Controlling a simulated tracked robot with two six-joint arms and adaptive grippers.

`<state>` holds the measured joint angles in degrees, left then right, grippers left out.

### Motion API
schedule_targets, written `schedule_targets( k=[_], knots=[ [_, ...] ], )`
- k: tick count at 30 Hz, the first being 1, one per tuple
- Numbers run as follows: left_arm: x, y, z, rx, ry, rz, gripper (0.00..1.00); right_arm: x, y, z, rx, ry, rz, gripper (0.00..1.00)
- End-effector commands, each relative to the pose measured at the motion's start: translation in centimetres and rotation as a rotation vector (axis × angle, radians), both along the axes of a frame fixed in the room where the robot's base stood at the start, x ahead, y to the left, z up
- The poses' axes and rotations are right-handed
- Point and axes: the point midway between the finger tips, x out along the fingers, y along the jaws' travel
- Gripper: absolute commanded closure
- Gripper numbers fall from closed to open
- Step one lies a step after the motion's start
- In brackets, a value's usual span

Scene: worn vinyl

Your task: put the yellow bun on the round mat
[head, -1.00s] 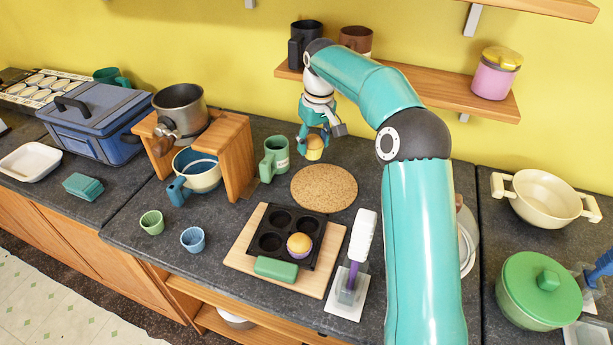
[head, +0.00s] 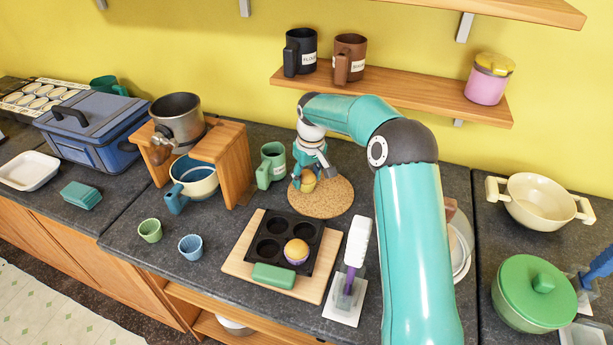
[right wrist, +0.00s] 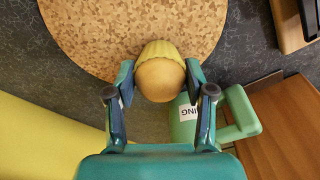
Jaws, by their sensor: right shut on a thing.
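The yellow bun (head: 307,181) has a tan-orange top and a yellow cup. My right gripper (head: 309,175) is shut on it, with one finger on each side. In the right wrist view the bun (right wrist: 160,77) sits between the fingertips, upon or above the edge of the round mat. The round mat (head: 327,203) is speckled cork and lies flat on the dark counter. The bun is at the mat's back left part; I cannot tell whether it touches it. My left gripper is out of view.
A green mug (head: 270,165) stands close left of the bun. In front, a dark muffin tin (head: 283,224) on a wooden board (head: 238,262) holds a purple-cupped bun (head: 296,251). A white-and-purple utensil (head: 358,243) stands front right. A wooden stand (head: 233,160) is further left.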

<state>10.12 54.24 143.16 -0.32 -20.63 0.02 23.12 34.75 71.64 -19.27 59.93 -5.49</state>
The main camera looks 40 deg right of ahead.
Motion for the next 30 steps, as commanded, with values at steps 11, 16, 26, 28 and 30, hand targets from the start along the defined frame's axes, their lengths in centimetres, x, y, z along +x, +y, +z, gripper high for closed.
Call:
schedule_targets(
  k=[11,16,26,28,30],
  knots=[
    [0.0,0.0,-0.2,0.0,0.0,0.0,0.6,0.0,0.0,-0.2,0.0,0.0,0.001,0.21],
    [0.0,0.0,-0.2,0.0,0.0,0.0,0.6,0.0,0.0,-0.2,0.0,0.0,0.001,0.21],
    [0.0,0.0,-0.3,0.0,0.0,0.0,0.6,-0.1,0.0,1.8,-0.002,-0.005,0.0,0.21],
    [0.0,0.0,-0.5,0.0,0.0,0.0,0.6,-0.3,0.0,3.0,-0.002,-0.005,0.0,0.21],
    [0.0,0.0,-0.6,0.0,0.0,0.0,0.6,-0.4,0.0,4.4,-0.002,-0.007,0.0,0.21]
  ],
)
